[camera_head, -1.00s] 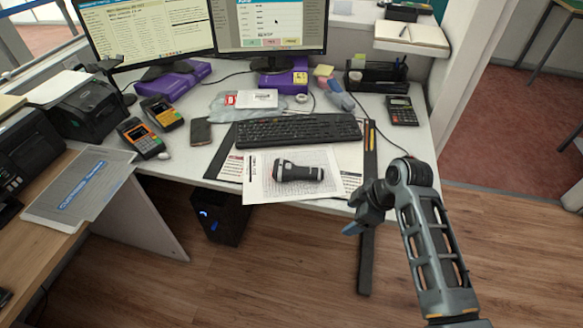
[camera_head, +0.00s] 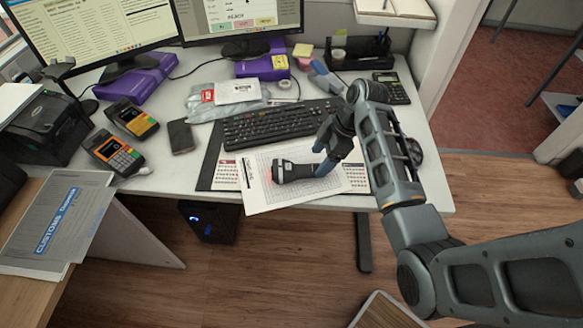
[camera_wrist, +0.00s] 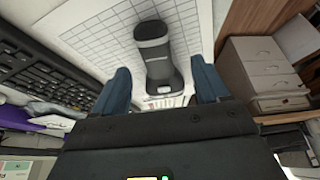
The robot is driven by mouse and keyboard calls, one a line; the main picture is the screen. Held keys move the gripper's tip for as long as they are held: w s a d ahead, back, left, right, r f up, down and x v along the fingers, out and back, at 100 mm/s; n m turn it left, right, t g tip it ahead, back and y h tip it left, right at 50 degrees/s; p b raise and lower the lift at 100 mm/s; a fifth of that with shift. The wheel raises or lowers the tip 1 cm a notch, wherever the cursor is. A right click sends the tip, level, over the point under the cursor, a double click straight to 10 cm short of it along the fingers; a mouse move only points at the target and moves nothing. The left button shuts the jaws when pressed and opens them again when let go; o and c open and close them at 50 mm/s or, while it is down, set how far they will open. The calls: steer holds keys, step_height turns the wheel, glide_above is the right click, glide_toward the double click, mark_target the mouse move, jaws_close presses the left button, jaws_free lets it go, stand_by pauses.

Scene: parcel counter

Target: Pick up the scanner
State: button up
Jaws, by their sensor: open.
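The scanner (camera_head: 288,172), a dark handheld device with a grey band, lies on a printed white sheet (camera_head: 270,198) near the front of the desk. A faint red glow shows at its left end. My gripper (camera_head: 321,156) is open above its right end, with a blue fingertip partly covering that end. In the wrist view the scanner (camera_wrist: 154,42) points in between the two blue fingers of my gripper (camera_wrist: 161,88), with gaps on both sides.
A black keyboard (camera_head: 275,123) lies just behind the sheet. A phone (camera_head: 181,137) and card terminals (camera_head: 113,153) stand to the left, a calculator (camera_head: 391,88) at back right. The desk's front edge is close to the scanner.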

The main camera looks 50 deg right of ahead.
mark_target(312, 167)
steer(key=x, duration=0.5)
steer(key=shift+w+d+f+p, duration=0.15)
steer(key=shift+w+p, duration=0.1)
steer(key=shift+p, duration=0.15)
steer(key=c, duration=1.3)
steer(key=shift+o, duration=0.2)
